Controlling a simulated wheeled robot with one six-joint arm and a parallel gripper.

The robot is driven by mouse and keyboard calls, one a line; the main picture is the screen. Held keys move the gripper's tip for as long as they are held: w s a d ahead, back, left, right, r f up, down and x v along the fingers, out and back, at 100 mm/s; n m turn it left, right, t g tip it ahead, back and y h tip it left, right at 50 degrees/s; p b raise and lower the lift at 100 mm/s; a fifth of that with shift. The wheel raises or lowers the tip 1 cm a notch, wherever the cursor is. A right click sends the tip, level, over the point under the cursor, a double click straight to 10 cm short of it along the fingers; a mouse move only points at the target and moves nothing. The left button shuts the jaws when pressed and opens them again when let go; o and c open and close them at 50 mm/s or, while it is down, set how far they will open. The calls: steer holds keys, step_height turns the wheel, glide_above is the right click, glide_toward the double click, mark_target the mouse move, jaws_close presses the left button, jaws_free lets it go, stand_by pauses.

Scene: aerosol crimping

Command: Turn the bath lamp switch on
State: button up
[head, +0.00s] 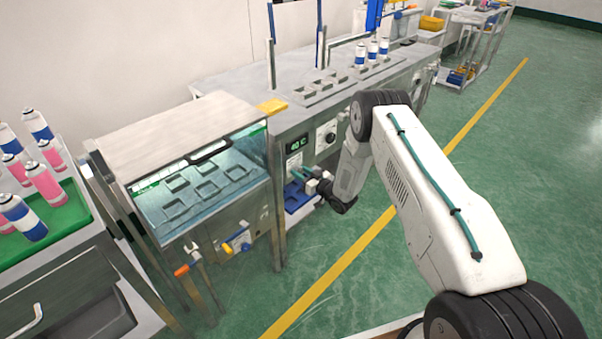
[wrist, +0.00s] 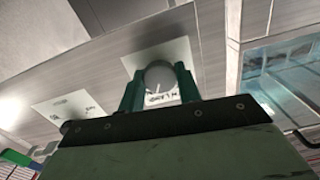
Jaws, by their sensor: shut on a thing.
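The lamp switch is a round grey knob (wrist: 160,74) with a pale pointer line, on a white plate (wrist: 184,52) with lettering that reads upside down, apparently LAMP, in the wrist view. My gripper (wrist: 157,80) has its two green fingers on either side of the knob, shut on it. In the head view my gripper (head: 302,174) is at the front panel of the steel bench, below the green 40 C display (head: 296,144). There the knob is hidden behind my gripper.
The glass-fronted water bath (head: 200,190) stands just left of my gripper, with valve handles (head: 236,238) on its front. A dial (head: 327,135) sits right of the display. A blue tray (head: 297,198) is below. Green floor to the right is open.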

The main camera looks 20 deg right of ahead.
steer(key=o, duration=1)
steer(key=shift+c, duration=0.2)
steer(key=shift+s, duration=0.1)
steer(key=v, duration=0.7)
steer(key=shift+s+d, duration=0.2)
steer(key=shift+s, duration=0.05)
steer(key=shift+f, duration=0.1)
